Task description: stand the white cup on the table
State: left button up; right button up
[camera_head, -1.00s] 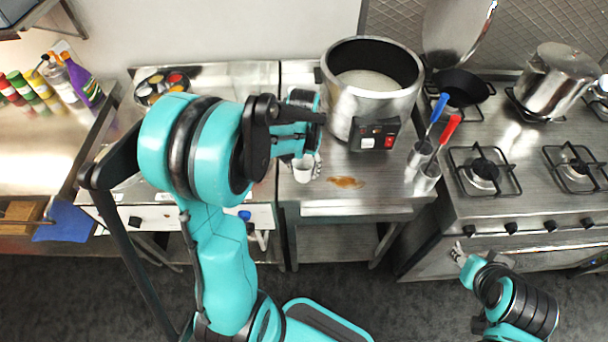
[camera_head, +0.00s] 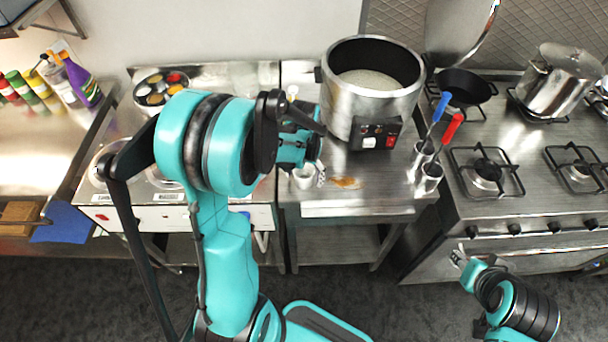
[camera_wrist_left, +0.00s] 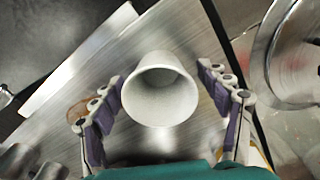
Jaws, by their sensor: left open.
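The white cup (camera_head: 304,179) is on the steel table (camera_head: 355,209), near its left side, partly hidden by my left arm. In the left wrist view the cup (camera_wrist_left: 160,95) sits between the fingers with its round mouth toward the camera; it looks upright. My left gripper (camera_head: 308,172) is around the cup. Its fingers (camera_wrist_left: 160,88) are spread, with a gap on both sides of the cup. How its base meets the table is hidden. My right gripper (camera_head: 459,256) is empty, in front of the stove, far from the cup; its small fingers look apart.
A large steel pot (camera_head: 371,90) stands behind the cup to the right. Two metal holders with a blue-handled (camera_head: 440,106) and a red-handled utensil (camera_head: 451,130) stand at the table's right edge. A brown stain (camera_head: 345,183) lies right of the cup. The front strip is clear.

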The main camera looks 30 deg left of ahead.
pick_arm(q)
jog(key=shift+r+p, duration=0.3)
jog(key=shift+r, duration=0.25)
notch_tip(320, 180, up, 11)
jog(key=p, duration=0.3)
jog(key=s+d+r+m+t, duration=0.1)
jog(key=s+d+r+t, duration=0.4)
jog(key=s+d, duration=0.5)
jog(key=shift+s+d+r+m+t, duration=0.2)
jog(key=shift+s+r+m+t, duration=0.15)
jog(key=shift+t, duration=0.75)
jog(key=shift+w+f, duration=0.1)
